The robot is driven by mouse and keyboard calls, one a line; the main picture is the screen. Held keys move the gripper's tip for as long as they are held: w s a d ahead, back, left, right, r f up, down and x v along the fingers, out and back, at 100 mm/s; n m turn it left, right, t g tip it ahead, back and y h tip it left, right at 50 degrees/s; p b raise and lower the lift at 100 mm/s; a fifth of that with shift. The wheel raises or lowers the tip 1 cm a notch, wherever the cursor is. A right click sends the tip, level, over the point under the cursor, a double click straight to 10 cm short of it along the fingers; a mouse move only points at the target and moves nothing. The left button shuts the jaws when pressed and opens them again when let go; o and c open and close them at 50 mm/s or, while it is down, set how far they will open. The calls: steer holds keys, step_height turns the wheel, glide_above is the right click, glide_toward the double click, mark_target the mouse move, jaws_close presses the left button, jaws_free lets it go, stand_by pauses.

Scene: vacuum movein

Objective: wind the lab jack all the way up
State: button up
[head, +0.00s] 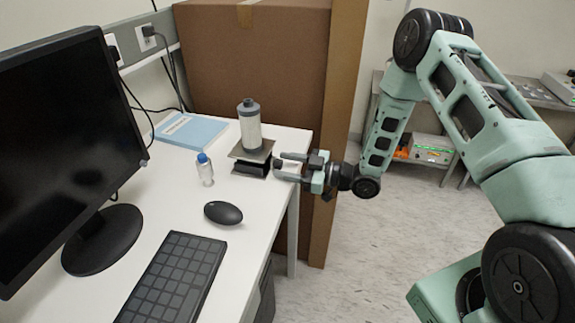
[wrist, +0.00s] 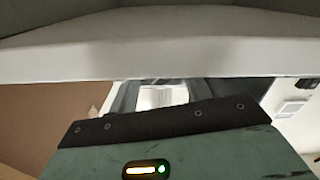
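The lab jack (head: 251,168) stands near the right edge of the white desk in the head view. It has a flat top plate (head: 238,152) and a dark, low body, with little height between plate and base. A grey-white bottle (head: 250,128) stands upright on the plate. A small dark knob (head: 278,163) shows at the jack's right side. My gripper (head: 283,166) reaches in from the right, level with the jack, its two fingers apart and their tips beside the knob. I cannot tell whether they touch it. The wrist view shows my gripper's housing, not the fingertips or the jack.
A small blue-capped bottle (head: 204,169), a mouse (head: 223,212), a keyboard (head: 174,280), a monitor (head: 55,150) and a blue book (head: 189,131) are on the desk (head: 150,222). A big cardboard box (head: 255,65) stands behind. Open floor (head: 370,260) lies right.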

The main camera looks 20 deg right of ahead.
steer(key=c, duration=0.9)
steer(key=shift+m+b, duration=0.4)
steer(key=shift+m, duration=0.5)
steer(key=shift+c, duration=0.2)
steer(key=m, duration=0.3)
steer(key=o, duration=1)
steer(key=shift+d, duration=0.1)
steer(key=b+v, duration=0.4)
steer(key=v, duration=1.3)
steer(key=shift+b, duration=0.4)
steer(key=shift+s+d, duration=0.1)
